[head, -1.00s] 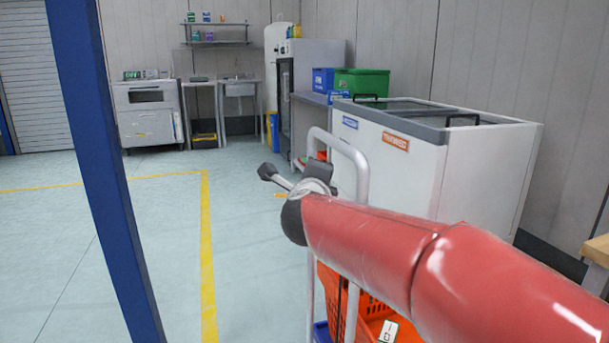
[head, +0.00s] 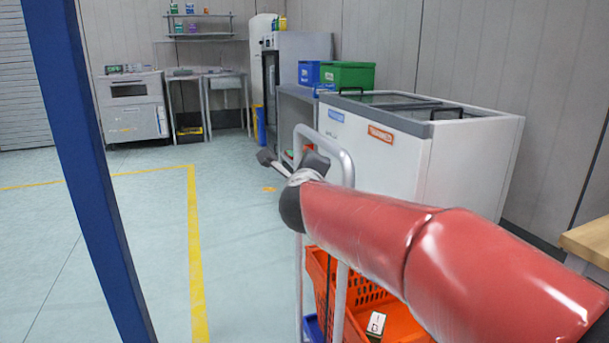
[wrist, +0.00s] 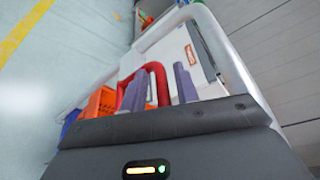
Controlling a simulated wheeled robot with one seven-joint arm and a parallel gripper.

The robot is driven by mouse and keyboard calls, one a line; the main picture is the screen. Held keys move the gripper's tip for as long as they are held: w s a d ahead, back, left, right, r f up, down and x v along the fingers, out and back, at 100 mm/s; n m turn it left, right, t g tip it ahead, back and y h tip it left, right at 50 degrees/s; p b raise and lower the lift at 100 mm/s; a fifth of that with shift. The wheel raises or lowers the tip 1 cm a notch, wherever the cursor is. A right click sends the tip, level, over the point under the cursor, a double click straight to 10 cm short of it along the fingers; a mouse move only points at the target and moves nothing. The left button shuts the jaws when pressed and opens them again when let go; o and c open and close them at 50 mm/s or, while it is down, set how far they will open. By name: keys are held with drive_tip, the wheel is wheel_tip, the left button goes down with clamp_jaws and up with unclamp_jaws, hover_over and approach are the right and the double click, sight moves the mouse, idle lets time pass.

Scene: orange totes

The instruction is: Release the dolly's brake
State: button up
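The dolly shows in the head view as a pale tubular handle frame (head: 345,160) with orange totes (head: 317,270) below. My red arm reaches across in front of it, hiding part of the frame. In the wrist view my gripper (wrist: 161,70) has two grey-purple fingers standing apart, so it is open. A red looped bar, possibly the dolly's brake lever, shows at the fingers (wrist: 160,78); its left side is partly behind the left finger. I cannot tell whether they touch. The frame's pale tube (wrist: 238,62) curves around on the right.
A white chest freezer (head: 470,160) stands behind the dolly. A blue post (head: 85,150) rises at the left. A wooden tabletop (head: 590,240) is at the right edge. The floor on the left, with a yellow line (head: 194,240), is clear.

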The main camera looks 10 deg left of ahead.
drive_tip(key=shift+o, duration=0.2)
drive_tip(key=shift+f, duration=0.15)
drive_tip(key=v, duration=0.7)
drive_tip(key=shift+s, duration=0.35)
